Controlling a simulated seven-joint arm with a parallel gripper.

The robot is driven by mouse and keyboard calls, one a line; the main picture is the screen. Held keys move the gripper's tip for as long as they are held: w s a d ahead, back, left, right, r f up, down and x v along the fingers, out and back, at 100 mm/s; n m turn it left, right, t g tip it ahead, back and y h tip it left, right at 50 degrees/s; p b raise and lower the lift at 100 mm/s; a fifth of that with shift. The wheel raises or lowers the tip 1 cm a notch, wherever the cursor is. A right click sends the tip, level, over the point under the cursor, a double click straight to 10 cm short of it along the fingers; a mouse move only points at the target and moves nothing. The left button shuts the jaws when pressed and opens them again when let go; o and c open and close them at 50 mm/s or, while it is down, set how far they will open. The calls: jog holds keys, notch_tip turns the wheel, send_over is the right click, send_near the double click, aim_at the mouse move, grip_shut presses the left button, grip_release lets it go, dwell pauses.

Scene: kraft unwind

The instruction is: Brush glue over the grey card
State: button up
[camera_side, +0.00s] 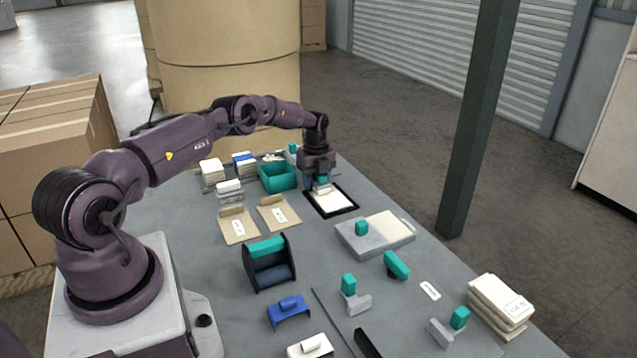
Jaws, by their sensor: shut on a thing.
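The gripper hides the card's far left corner.
A teal open box (279,177) stands just left of the gripper. Nearer are brown cards (239,228), a grey block with a teal knob (375,235), a black holder with a teal roll (268,262), and teal-handled tools (349,293). White packs (498,308) lie at the right edge.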

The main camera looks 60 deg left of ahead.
aim_at(333, 199)
jog(key=shift+d+f, duration=0.1)
jog(key=shift+d, duration=0.05)
jog(key=shift+d, duration=5.2)
jog(key=shift+w, duration=0.1)
jog(key=shift+w, duration=0.2)
jog(key=shift+w, duration=0.35)
jog(key=shift+a, duration=1.75)
jog(key=shift+s+a, duration=0.1)
jog(key=shift+a, duration=3.2)
jog(key=shift+s+a, duration=0.1)
jog(key=shift+a, duration=0.35)
